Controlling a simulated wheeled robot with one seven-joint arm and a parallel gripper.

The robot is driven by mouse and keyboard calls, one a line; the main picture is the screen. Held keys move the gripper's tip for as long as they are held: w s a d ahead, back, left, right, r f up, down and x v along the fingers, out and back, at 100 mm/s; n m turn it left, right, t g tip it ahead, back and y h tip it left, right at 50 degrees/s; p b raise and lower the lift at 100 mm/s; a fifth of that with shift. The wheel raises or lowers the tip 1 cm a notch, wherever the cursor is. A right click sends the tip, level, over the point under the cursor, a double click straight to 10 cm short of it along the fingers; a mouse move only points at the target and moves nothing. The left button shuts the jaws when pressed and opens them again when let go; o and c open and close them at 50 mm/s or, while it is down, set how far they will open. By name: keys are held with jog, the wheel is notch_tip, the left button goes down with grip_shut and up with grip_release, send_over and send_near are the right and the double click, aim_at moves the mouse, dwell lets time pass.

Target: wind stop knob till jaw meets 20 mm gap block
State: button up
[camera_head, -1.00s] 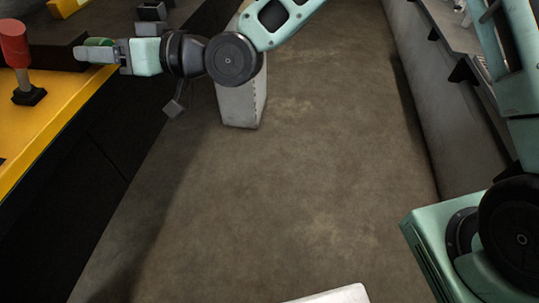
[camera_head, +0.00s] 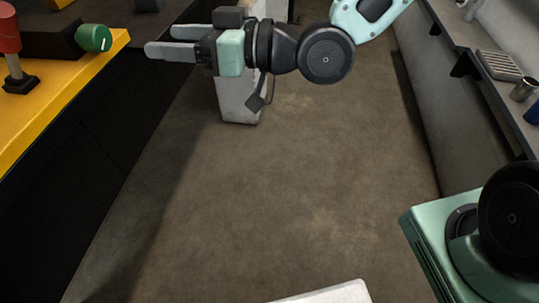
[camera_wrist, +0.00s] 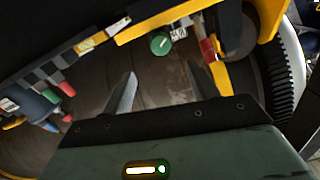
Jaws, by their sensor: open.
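The green knob (camera_head: 94,38) with a pale pointer line sits at the end of a dark block (camera_head: 50,38) on the yellow bench top. It also shows in the wrist view (camera_wrist: 160,44), beyond and between my fingers. My gripper (camera_head: 160,40) is open and empty, its fingers pointing left at the knob with a clear gap between. In the wrist view my gripper (camera_wrist: 158,92) has its two fingers wide apart. I cannot make out the jaw or the 20 mm gap block for certain.
A red-topped post (camera_head: 12,60) stands on the yellow bench (camera_head: 60,108) near the knob. A pale upright block (camera_head: 238,100) stands on the floor behind my gripper. The right counter holds a metal cup (camera_head: 523,90) and a grate (camera_head: 500,66). The middle floor is clear.

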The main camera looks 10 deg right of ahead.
jog(key=s+d+f+g+h+b, duration=0.1)
jog(key=s+d+f+h+b, duration=0.1)
jog(key=d+f+h, duration=0.2)
jog(key=s+d+f+m+g+h+b, duration=0.1)
jog(key=s+d+f+h+b, duration=0.2)
jog(key=f, duration=0.7)
jog(key=s+d+f+g+h+b, duration=0.1)
jog(key=s+d+f+h+b, duration=0.1)
jog(key=d+f+h, duration=0.2)
jog(key=shift+s+d+f+m+h, duration=0.35)
jog(key=shift+f+h, duration=0.35)
jog(key=shift+f, duration=0.7)
jog(key=shift+w, duration=0.1)
